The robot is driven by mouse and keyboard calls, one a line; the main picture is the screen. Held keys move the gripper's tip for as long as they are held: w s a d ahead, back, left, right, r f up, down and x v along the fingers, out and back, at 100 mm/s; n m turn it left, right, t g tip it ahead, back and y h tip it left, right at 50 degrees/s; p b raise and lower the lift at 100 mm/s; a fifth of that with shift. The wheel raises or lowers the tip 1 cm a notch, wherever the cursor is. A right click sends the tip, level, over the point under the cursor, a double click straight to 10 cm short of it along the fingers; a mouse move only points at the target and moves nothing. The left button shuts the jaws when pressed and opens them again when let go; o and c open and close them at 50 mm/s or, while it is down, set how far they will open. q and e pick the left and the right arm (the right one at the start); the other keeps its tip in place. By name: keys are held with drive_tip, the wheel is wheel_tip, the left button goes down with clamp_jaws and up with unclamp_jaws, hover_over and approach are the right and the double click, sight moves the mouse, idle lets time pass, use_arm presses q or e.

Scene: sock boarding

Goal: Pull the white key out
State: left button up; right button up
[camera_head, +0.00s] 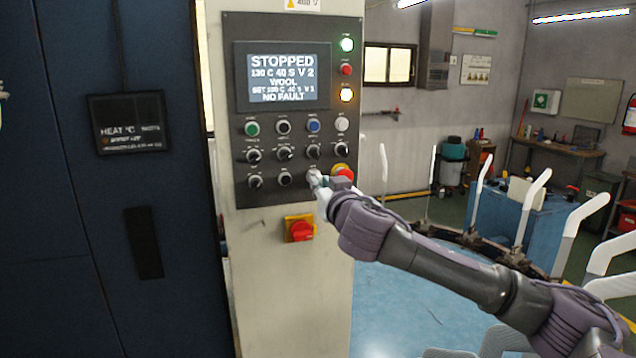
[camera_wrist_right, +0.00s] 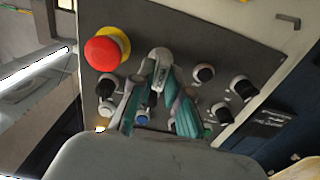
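The grey control panel (camera_head: 318,105) stands upright in front of me in the head view. The white key (camera_wrist_right: 159,58) is in the lower row of the panel, beside the red emergency button; my gripper largely covers it in the head view. My right gripper (camera_head: 318,182) reaches the panel from the right. In the right wrist view its teal-padded fingers (camera_wrist_right: 160,80) converge on the key and appear closed on it. The key's inserted end is hidden. My left gripper is not in view.
A red emergency button (camera_wrist_right: 103,52) on a yellow ring is close beside the fingers. Black selector knobs (camera_head: 284,179) sit to the left, with more above. A red rotary switch (camera_head: 300,230) is below. The screen (camera_head: 288,78) reads STOPPED. White boards (camera_head: 533,190) stand at right.

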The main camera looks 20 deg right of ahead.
drive_tip(key=shift+w, duration=0.65)
drive_tip(key=shift+s+a, duration=0.1)
drive_tip(key=shift+s, duration=0.05)
idle(0.4)
clamp_jaws()
